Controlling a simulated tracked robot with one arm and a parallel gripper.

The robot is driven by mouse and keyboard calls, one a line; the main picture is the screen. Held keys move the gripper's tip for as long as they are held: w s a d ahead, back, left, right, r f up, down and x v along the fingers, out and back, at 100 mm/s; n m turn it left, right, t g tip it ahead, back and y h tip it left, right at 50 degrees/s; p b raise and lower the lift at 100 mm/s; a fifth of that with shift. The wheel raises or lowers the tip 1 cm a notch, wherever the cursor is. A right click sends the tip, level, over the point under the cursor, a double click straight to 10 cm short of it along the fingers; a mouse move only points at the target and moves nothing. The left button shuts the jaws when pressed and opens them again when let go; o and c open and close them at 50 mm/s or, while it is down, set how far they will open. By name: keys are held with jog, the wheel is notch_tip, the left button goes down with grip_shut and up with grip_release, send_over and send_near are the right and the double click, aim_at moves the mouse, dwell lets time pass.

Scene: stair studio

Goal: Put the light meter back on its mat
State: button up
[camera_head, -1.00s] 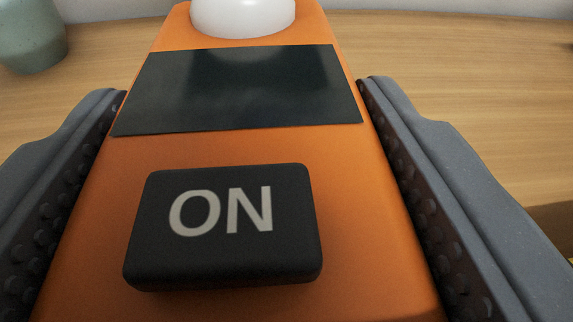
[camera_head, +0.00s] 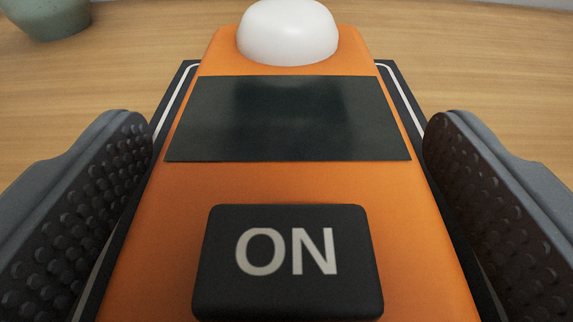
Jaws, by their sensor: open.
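The light meter (camera_head: 290,183) is orange, with a white dome, a dark screen and a black ON button. It lies face up on its dark mat (camera_head: 187,75), which has a white border line showing along both sides and at the far corners. My gripper (camera_head: 287,135) is open, with one studded finger on each side of the meter. A gap shows between each finger and the meter's sides. The near end of the meter and mat is out of the picture.
A grey-green pot (camera_head: 45,15) stands on the wooden surface (camera_head: 480,70) at the far left. The wood beyond the mat and to the right is clear.

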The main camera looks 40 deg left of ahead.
jog(key=p+v, duration=0.3)
jog(key=v, duration=0.9)
jog(key=shift+r, duration=0.1)
jog(key=w+d+r+t+h, duration=0.2)
jog(key=w+r+h, duration=0.15)
jog(key=r, duration=0.55)
jog(key=w+d+r+t+h, duration=0.1)
jog(key=w+r+h, duration=0.25)
jog(key=r, duration=0.55)
notch_tip(320, 180, up, 15)
jog(key=m+t+h, duration=0.2)
jog(key=m+h, duration=0.1)
jog(key=h, duration=0.1)
jog(key=s+a+r+m+g+h, duration=0.1)
jog(key=s+a+r+m+h, duration=0.15)
jog(key=s+r, duration=0.75)
jog(key=s+a+r+m+g+y, duration=0.1)
jog(key=s+a+r+y, duration=0.1)
jog(key=s+a+r, duration=0.1)
jog(key=s+a+r+y, duration=0.2)
jog(key=s+a+r, duration=0.2)
jog(key=s, duration=0.4)
jog(key=shift+s+a+r+m+g, duration=0.25)
jog(key=shift+s+a+m+g, duration=0.15)
jog(key=shift+a, duration=0.15)
